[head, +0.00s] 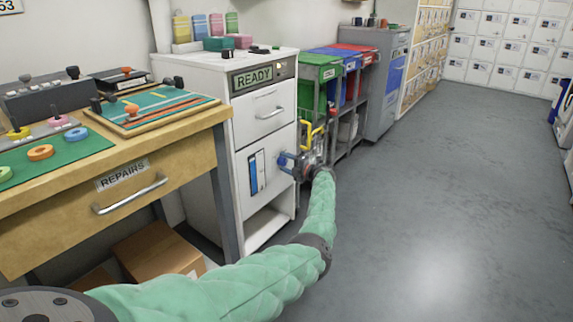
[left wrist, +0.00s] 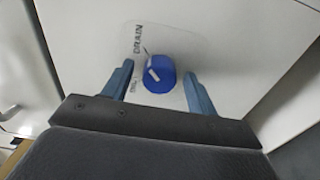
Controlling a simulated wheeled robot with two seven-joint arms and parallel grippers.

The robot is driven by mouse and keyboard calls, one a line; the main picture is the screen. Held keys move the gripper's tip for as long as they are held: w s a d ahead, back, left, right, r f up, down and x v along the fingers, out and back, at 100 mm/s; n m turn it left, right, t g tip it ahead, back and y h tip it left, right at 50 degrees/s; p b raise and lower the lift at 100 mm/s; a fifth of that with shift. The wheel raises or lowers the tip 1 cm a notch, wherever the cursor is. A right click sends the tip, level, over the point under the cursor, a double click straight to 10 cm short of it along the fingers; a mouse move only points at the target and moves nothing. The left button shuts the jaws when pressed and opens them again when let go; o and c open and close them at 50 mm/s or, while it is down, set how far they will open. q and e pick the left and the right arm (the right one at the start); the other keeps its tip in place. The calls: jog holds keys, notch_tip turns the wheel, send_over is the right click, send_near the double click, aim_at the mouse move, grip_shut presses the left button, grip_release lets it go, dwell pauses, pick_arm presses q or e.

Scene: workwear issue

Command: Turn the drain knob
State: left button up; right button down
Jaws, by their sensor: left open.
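The drain knob (left wrist: 157,82) is a round blue knob with a white pointer line, on a pale panel marked DRAIN in the left wrist view. Its pointer slants toward the upper left. My left gripper (left wrist: 159,68) is open, with one blue finger on each side of the knob and a visible gap on both sides. In the head view my left gripper (head: 284,160) is at the front right of the white cabinet (head: 270,134). I cannot make out the knob there. My right gripper is not in view.
A wooden REPAIRS bench (head: 190,152) stands at the left with a cardboard box (head: 158,250) under it. Green, blue and red bins (head: 322,72) stand on a rack beyond the cabinet. The grey floor (head: 450,200) at the right is clear.

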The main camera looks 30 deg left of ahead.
pick_arm(q)
jog(key=shift+d, duration=0.1)
jog(key=d+p, duration=0.1)
jog(key=d, duration=0.6)
jog(key=shift+s+d+p, duration=0.3)
jog(key=shift+s+p, duration=0.05)
jog(key=shift+p, duration=0.05)
